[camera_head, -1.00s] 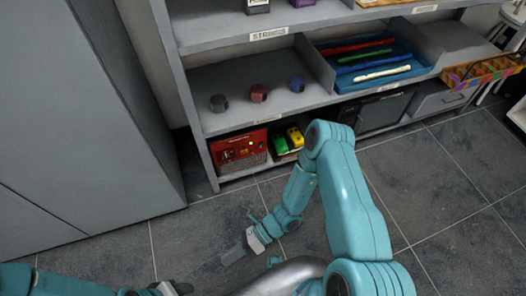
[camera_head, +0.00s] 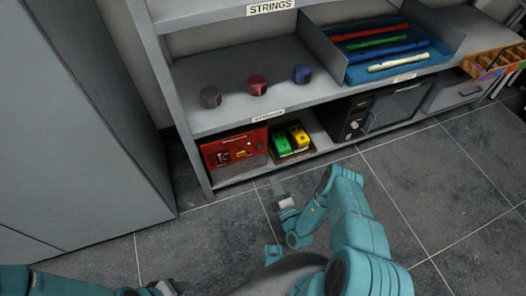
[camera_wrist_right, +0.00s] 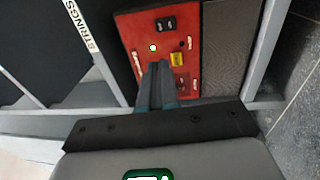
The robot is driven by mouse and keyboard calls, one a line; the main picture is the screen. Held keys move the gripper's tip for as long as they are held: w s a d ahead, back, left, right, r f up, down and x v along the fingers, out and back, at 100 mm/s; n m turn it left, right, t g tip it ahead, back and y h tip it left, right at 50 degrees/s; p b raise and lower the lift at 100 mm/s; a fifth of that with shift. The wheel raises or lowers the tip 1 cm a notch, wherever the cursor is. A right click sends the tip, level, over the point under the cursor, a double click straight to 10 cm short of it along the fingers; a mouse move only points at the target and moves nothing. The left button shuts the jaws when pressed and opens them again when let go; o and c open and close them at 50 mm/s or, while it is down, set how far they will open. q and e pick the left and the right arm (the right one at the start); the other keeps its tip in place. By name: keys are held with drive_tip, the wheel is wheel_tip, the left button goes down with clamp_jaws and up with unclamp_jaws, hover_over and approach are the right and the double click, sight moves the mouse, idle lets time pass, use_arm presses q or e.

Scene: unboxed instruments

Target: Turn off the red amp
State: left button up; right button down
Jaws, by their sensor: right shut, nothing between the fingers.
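The red amp (camera_head: 235,152) stands on the bottom shelf at the left end, with a red control panel and a grey grille. In the right wrist view its red panel (camera_wrist_right: 140,27) shows close up, with a black switch (camera_wrist_right: 166,24), a glowing yellowish light (camera_wrist_right: 153,47) and a yellow label (camera_wrist_right: 177,59). My right gripper (camera_head: 278,187) is shut and empty, in front of the shelf and pointing toward it. In the wrist view its fingertips (camera_wrist_right: 160,68) overlap the panel; I cannot tell whether they touch. My left gripper (camera_head: 168,288) is partly in view at the bottom edge.
Green and yellow pedals (camera_head: 290,139) sit right of the amp, then a black unit (camera_head: 352,118). The shelf above (camera_head: 215,118) holds three small knob-like items and a blue tray (camera_head: 430,59) of flutes. A grey cabinet (camera_head: 80,120) stands left. The floor in front is clear.

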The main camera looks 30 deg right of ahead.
sight(261, 145)
drive_tip(key=shift+s+d+f+m+h, duration=0.1)
drive_tip(key=shift+d+f+m+h, duration=0.05)
drive_tip(key=shift+d+m+h, duration=0.2)
drive_tip(key=b+x, duration=0.4)
drive_tip(key=x, duration=1)
drive_tip(key=shift+f, duration=0.1)
